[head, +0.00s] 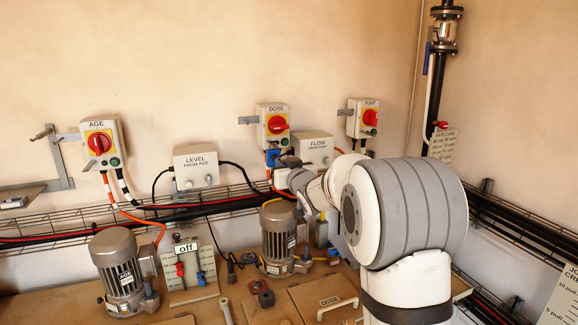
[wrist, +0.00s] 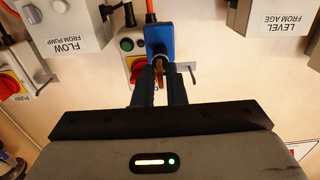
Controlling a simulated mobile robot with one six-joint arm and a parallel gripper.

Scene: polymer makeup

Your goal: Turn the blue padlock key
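The blue padlock (head: 272,157) hangs just under the DOSE switch box (head: 273,125) in the head view. In the wrist view, which is upside down, the blue padlock (wrist: 159,40) is straight ahead of my gripper (wrist: 161,72). A brass-coloured key (wrist: 160,76) stands out from the padlock's near face, between my two dark fingertips. The fingers are close together and look shut on the key, with little gap on either side. In the head view my gripper (head: 284,163) is at the padlock, and its fingertips are mostly hidden by my wrist.
The FLOW box (head: 313,149) is close on the right of my gripper, the LEVEL box (head: 196,168) further left. The AGE (head: 103,143) and PUMP (head: 364,118) switches are on the wall. A wire cable tray (head: 150,210) and motors (head: 277,235) are below.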

